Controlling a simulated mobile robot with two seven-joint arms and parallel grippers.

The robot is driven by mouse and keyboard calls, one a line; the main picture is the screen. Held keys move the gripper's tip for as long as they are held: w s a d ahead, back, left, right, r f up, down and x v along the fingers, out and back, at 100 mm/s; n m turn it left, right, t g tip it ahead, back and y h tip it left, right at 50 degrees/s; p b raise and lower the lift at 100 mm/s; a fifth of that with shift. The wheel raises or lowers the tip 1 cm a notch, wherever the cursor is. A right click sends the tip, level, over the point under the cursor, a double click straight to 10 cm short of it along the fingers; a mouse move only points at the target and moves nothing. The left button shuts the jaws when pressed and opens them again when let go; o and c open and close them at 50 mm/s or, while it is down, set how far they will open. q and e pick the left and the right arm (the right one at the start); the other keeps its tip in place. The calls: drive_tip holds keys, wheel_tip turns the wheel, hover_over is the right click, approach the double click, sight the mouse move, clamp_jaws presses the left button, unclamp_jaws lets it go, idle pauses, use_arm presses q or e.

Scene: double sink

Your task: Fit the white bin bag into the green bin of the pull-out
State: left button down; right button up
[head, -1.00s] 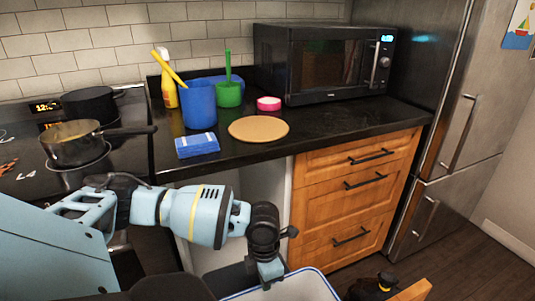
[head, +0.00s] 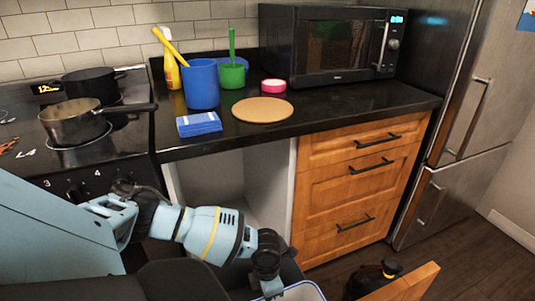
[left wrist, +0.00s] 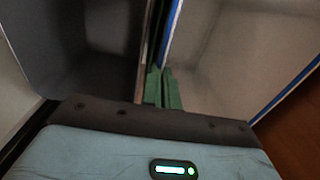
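The white bin bag (head: 305,292) with a blue edge shows in part at the bottom of the head view. In the left wrist view its pale inside (left wrist: 225,60) and blue edge fill the right side, and it lines an open container. My left gripper (left wrist: 163,75) has its green fingers close together, one on each side of the blue-edged rim, and appears shut on it. In the head view the left wrist hangs over the bag, with its fingertips cut off below. The green bin's outer wall is not visible.
A dark grey bin (left wrist: 80,50) stands left of the bag. Behind are an open cabinet space and the black counter (head: 330,110) with cups.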

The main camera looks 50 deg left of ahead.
use_arm(q)
wheel_tip(320, 180, down, 3)
drive_tip(key=shift+r, duration=0.1)
drive_tip(key=shift+f+b, duration=0.3)
drive_tip(key=shift+f, duration=0.15)
drive_tip(key=c, duration=1.7)
unclamp_jaws()
